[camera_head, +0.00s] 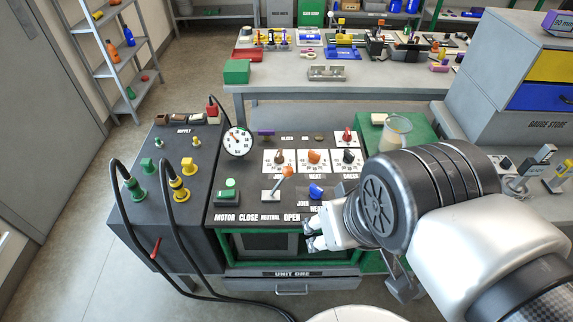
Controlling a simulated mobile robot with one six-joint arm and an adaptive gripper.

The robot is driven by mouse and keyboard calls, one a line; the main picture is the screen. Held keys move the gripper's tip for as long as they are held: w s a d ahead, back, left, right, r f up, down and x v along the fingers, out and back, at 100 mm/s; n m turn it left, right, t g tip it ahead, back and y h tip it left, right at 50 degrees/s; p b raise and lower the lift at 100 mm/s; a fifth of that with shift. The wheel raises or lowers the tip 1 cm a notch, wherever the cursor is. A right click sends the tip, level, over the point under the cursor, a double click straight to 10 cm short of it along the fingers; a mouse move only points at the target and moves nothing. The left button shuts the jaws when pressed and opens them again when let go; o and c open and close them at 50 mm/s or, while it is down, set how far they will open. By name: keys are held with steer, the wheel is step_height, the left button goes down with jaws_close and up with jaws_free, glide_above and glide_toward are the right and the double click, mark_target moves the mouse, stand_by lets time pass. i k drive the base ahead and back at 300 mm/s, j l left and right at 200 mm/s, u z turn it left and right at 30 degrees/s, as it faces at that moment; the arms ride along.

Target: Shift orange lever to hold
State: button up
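An orange-tipped lever (286,173) stands on the dark control panel, leaning up and to the right from a pale base plate. The labels CLOSE, NEUTRAL and OPEN run below it; I cannot read a HOLD label. An orange knob (314,156) sits on a white dial plate behind it, between two other dial plates. My gripper (312,240) is at the panel's front edge, right of and nearer than the lever, apart from it. Its fingers are small and partly hidden by my wrist, so their opening is unclear. I see nothing held.
A blue knob (316,191) lies between the lever and my arm. A green button (229,190) and a round gauge (237,141) are to the left. Black cables (174,240) loop from the left cabinet. A green surface (375,130) with a jar (396,131) lies behind my arm.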

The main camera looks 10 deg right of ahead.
mark_target(288, 171)
steer(key=i+l+u, duration=0.5)
steer(key=l+u, duration=0.25)
steer(key=l, duration=0.15)
